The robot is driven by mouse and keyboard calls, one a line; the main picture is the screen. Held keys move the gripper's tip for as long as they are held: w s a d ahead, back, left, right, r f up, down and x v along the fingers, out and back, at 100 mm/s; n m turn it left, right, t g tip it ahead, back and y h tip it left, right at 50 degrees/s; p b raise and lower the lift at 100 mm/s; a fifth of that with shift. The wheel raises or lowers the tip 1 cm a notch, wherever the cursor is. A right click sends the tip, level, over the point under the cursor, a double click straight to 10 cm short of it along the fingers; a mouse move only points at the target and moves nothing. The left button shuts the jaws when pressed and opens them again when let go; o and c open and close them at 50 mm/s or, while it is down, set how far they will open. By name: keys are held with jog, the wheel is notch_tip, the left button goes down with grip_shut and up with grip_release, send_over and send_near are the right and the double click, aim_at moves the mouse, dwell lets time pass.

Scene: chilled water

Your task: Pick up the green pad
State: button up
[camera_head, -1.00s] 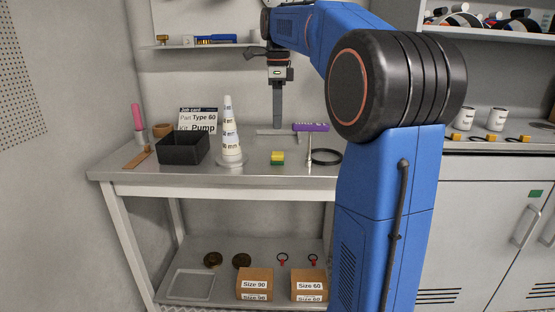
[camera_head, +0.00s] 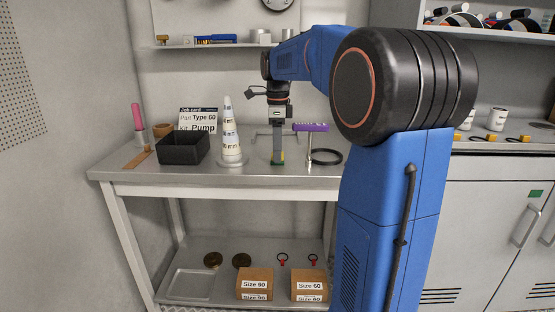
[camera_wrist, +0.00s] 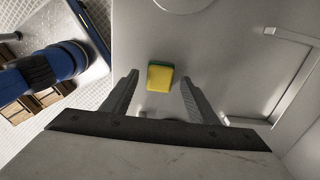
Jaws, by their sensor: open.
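The pad is a small block with a yellow face and a green layer. It lies on the metal bench top (camera_head: 330,172), and only a sliver of the pad (camera_head: 278,163) shows in the head view, below my gripper (camera_head: 277,155). In the wrist view the pad (camera_wrist: 160,77) appears in the gap between the two fingertips of my gripper (camera_wrist: 159,80), with space on both sides. The fingers are apart and hold nothing. I cannot tell the exact height of the tips above the bench.
Left of the gripper are a white cone (camera_head: 230,135) and a black box (camera_head: 184,148). A metal bracket or handle (camera_wrist: 290,75) is on the right in the wrist view.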

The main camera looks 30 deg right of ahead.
jog(key=c, duration=1.2)
notch_tip(320, 180, up, 10)
